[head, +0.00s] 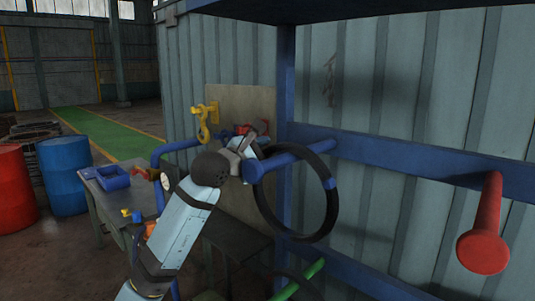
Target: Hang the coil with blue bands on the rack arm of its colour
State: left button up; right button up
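The coil (332,205) is a thin black ring with a blue band at its right side. It stands upright at the blue rack arm (290,159), which juts out from the blue rack. The ring's upper part crosses the rack arm in the picture. I cannot tell for sure whether it is around it. My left gripper (246,152) is at the ring's upper left, close to the rack arm's round tip. Its fingers are small and partly hidden, so their opening does not show. My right gripper is out of view.
A red rack arm (485,225) juts out at the right, and a green one (302,279) lower down. A blue post (286,90) stands behind the coil. A board with a yellow hook (204,118) is behind my gripper. A workbench (110,190) and drums stand left.

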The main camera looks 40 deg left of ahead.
pick_arm(q)
jog(key=shift+f, duration=0.2)
jog(key=shift+s, duration=0.15)
jog(key=s+a+b, duration=0.1)
jog(key=s+b, duration=0.3)
jog(key=s, duration=0.9)
jog(key=shift+s+r, duration=0.15)
jog(key=shift+s, duration=0.1)
